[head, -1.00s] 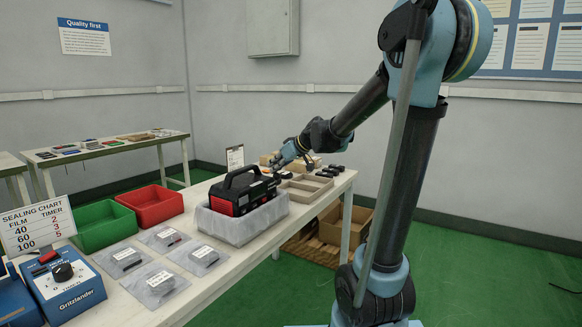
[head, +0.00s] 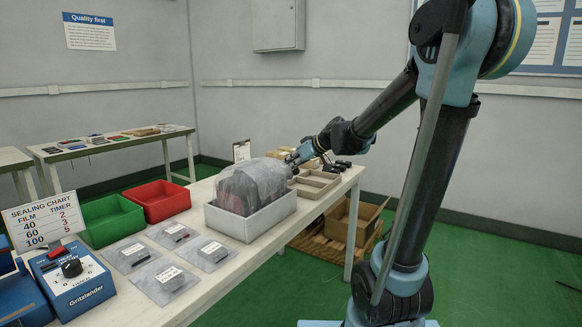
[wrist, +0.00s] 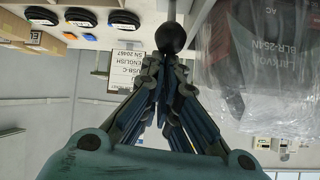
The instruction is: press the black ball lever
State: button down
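The black ball (wrist: 170,38) shows in the wrist view at the top middle, with a thin stem above it. My gripper (wrist: 165,66) has its fingers drawn together, with the tips right at the ball's lower edge; I cannot tell whether they touch it. In the head view my gripper (head: 293,159) is at the right side of the bagged power station, and the ball cannot be made out. The power station (head: 232,200) stands in a light grey tray (head: 246,228) under a clear bag (head: 258,178). The bagged unit also shows in the wrist view (wrist: 270,60).
On the table are flat bagged items (head: 163,278), a green bin (head: 112,222), a red bin (head: 160,202) and a blue sealer (head: 72,283). A compartment tray (head: 318,182) lies right of the unit. The back table (head: 110,146) stands apart.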

jog(key=shift+s+d+f, duration=0.1)
jog(key=shift+s+f, duration=0.1)
jog(key=shift+f, duration=0.05)
notch_tip(320, 180, up, 3)
jog(key=w+a, duration=0.2)
jog(key=d+f+v, duration=0.1)
jog(key=v, duration=0.8)
jog(key=shift+s+d, duration=0.25)
jog(key=shift+s, duration=0.15)
jog(key=shift+f, duration=0.1)
jog(key=s+d+f+m+g+h, duration=0.1)
jog(key=s+d+f+m+h, duration=0.2)
jog(key=s+d+f, duration=0.3)
jog(key=s+d+f+m+g+h, duration=0.1)
jog(key=s+d+f+m+h, duration=0.2)
jog(key=s+d+f, duration=0.3)
jog(key=s+d+f+m+g+h, duration=0.1)
jog(key=s+d+f+m+h, duration=0.2)
jog(key=s+f, duration=0.9)
jog(key=s+d, duration=0.3)
jog(key=shift+s+f+m+g, duration=0.3)
jog(key=shift+s+f+g, duration=0.05)
jog(key=shift+g, duration=0.05)
jog(key=shift+a, duration=0.1)
